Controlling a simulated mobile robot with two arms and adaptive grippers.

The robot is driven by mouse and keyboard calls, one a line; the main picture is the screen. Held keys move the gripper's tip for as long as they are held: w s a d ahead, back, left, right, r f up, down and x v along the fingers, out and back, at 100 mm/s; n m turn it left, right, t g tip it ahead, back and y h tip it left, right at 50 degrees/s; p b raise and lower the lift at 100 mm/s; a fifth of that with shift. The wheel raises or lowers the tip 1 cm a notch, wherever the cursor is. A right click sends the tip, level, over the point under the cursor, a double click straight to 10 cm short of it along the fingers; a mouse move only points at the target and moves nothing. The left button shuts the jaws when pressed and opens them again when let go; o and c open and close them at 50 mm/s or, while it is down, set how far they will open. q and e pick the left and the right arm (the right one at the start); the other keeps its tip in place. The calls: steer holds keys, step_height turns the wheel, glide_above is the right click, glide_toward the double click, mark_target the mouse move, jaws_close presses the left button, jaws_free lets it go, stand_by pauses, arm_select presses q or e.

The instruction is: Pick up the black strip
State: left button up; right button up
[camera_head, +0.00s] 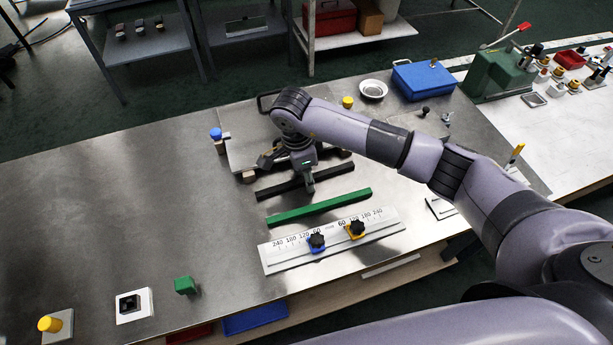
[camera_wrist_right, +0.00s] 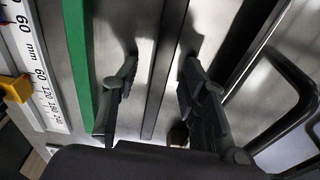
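The black strip (camera_head: 328,175) lies on the metal worktop, just behind a green strip (camera_head: 320,206). My right gripper (camera_head: 288,173) points down over it and hides part of its middle. In the right wrist view the dark strip (camera_wrist_right: 166,70) runs between the two fingers of the right gripper (camera_wrist_right: 158,75), with a gap on both sides. The gripper is open and holds nothing. The green strip (camera_wrist_right: 79,65) lies outside the fingers. Another dark piece (camera_head: 345,153) shows behind the gripper, partly hidden. My left gripper is in neither view.
A ruler plate (camera_head: 275,261) with blue and yellow clamps lies in front of the green strip. A blue box (camera_head: 424,82) and a bowl (camera_head: 373,89) stand behind. A green block (camera_head: 185,285) stands front left. The left worktop is largely clear.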

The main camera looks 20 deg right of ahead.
jaws_close()
stand_by(0.5)
